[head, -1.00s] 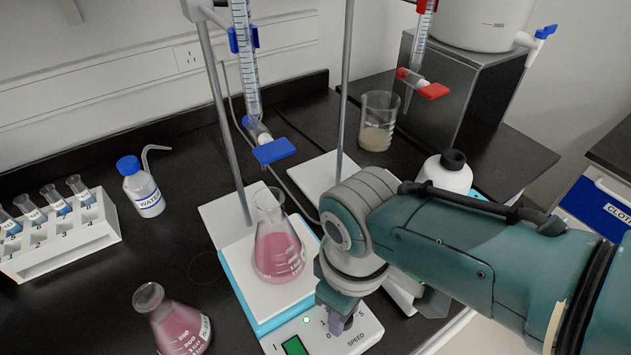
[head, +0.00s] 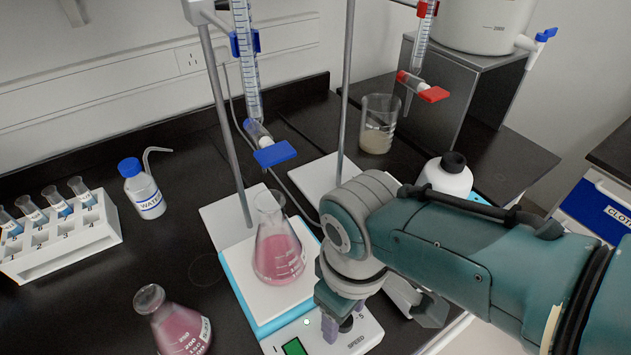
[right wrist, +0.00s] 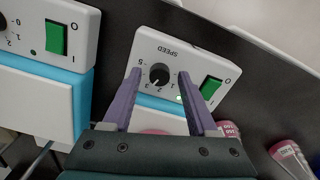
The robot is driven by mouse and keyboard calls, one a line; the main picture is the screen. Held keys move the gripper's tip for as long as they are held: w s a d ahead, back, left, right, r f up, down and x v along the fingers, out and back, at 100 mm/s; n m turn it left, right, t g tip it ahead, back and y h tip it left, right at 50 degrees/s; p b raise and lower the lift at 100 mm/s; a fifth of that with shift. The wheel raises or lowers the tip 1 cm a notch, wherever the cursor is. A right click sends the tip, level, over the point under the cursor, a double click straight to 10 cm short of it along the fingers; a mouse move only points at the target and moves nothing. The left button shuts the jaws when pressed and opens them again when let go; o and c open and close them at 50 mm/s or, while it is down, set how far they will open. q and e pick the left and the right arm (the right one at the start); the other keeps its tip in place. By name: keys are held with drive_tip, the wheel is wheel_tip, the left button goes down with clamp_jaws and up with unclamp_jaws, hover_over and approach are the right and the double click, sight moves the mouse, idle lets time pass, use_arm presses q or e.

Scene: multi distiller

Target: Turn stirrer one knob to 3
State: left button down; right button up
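The speed knob (right wrist: 159,75) is a round black dial on a white stirrer panel (right wrist: 205,62). In the right wrist view it sits between the purple fingertips of my right gripper (right wrist: 161,74), with a gap on either side. That gripper is open. A green switch (right wrist: 211,88) is on the same panel, and a small light beside the knob is lit. The knob's exact setting is too small to read surely. My left gripper is not in view.
A flask of pink liquid (head: 278,250) stands on this stirrer's plate, under a blue-tapped burette (head: 274,152). Another pink flask (head: 175,325) is at its left. A second stirrer (right wrist: 60,35) lies alongside. A wash bottle (head: 143,190) and tube rack (head: 60,245) stand farther left.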

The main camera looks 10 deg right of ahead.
wheel_tip(320, 180, up, 10)
drive_tip(key=p, duration=0.5)
idle(0.5)
drive_tip(key=shift+s, duration=0.1)
